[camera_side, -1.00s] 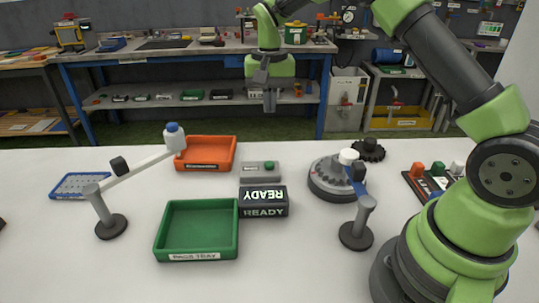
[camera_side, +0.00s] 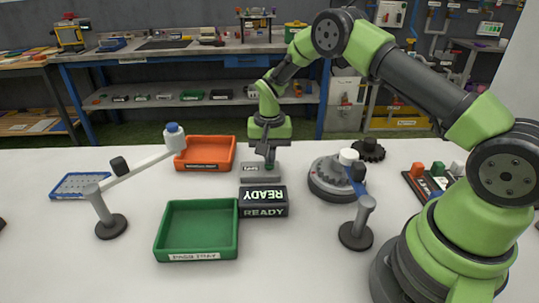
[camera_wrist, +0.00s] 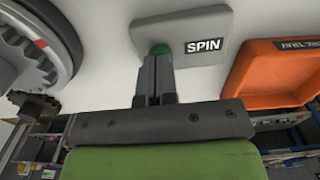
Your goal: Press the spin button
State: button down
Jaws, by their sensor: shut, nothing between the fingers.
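The spin button is a green cap (camera_wrist: 160,49) on a grey box (camera_side: 257,173) with a dark label; the label reads SPIN in the wrist view (camera_wrist: 205,46). My gripper (camera_side: 269,164) is shut and empty, pointing down with its fingertips at the green cap. In the wrist view the fingertips (camera_wrist: 158,60) overlap the cap and hide part of it. They look to be on it or just over it; I cannot tell whether the cap is pushed down.
A black display (camera_side: 264,202) reading READY stands in front of the box. A turntable (camera_side: 325,183) with a gear is to the right, an orange tray (camera_side: 205,154) to the left and a green tray (camera_side: 197,230) front left. Two posts with arms (camera_side: 106,215) (camera_side: 360,220) stand nearby.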

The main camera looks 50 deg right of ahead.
jog(key=shift+f, duration=0.1)
jog(key=shift+s+f, duration=0.1)
jog(key=shift+f, duration=1)
notch_tip(320, 180, up, 15)
jog(key=shift+w, duration=0.35)
jog(key=shift+f, duration=0.15)
